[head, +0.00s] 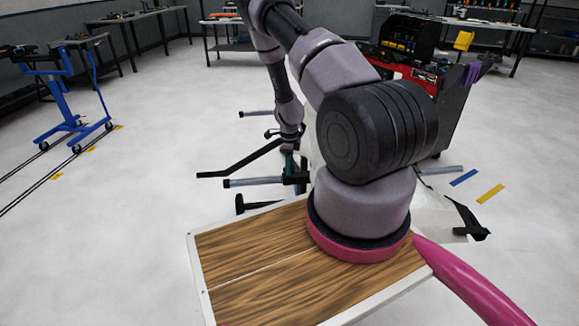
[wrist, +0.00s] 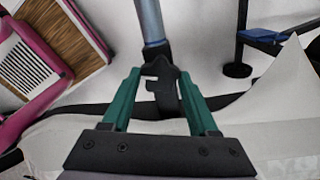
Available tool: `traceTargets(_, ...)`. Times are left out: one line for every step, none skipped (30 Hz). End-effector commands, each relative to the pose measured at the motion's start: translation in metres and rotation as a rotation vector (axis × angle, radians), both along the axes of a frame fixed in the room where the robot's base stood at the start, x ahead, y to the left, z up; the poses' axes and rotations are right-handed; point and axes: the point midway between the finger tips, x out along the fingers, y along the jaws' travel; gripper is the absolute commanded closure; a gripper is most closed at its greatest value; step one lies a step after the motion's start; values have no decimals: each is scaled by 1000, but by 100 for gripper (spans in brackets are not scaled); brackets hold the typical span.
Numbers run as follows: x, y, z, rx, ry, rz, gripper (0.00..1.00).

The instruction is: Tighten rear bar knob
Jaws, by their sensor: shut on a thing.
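In the wrist view, my gripper (wrist: 160,77) has two green fingers, one on each side of a black knob piece (wrist: 163,88). They are shut on this knob at the end of a grey bar (wrist: 150,22). In the head view, my gripper (head: 290,160) is partly hidden behind my arm, beside the black fitting (head: 296,177) on a grey bar (head: 252,182). The knob itself is too small to make out there. How tight it is cannot be told.
A wood-topped panel (head: 255,262) with a white rim lies in front. Other bars (head: 256,114) stick out nearby. White sheet material (wrist: 280,90) lies around the gripper. A red tool cart (head: 420,85) stands behind on the right, and a blue wheeled stand (head: 60,110) on the left.

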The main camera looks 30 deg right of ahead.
Motion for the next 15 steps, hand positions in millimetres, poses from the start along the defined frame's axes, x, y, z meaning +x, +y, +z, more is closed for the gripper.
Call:
traceTargets(1, 0, 1, 0, -2, -2, 36)
traceTargets(1, 0, 1, 0, -2, -2, 25)
traceTargets(1, 0, 0, 0, -2, -1, 10)
traceTargets(1, 0, 0, 0, -1, -1, 10)
traceTargets(1, 0, 0, 0, -1, -1, 10)
traceTargets(1, 0, 0, 0, -1, -1, 10)
traceTargets(1, 0, 0, 0, -1, -1, 10)
traceTargets(0, 0, 0, 0, -1, -1, 10)
traceTargets(0, 0, 0, 0, -1, -1, 10)
traceTargets(0, 0, 0, 0, -1, -1, 10)
traceTargets(0, 0, 0, 0, -1, 0, 10)
traceTargets(0, 0, 0, -1, -1, 0, 10)
traceTargets(0, 0, 1, 0, -1, 0, 10)
traceTargets(1, 0, 3, 0, -1, 0, 10)
traceTargets(1, 0, 6, 0, -1, 0, 10)
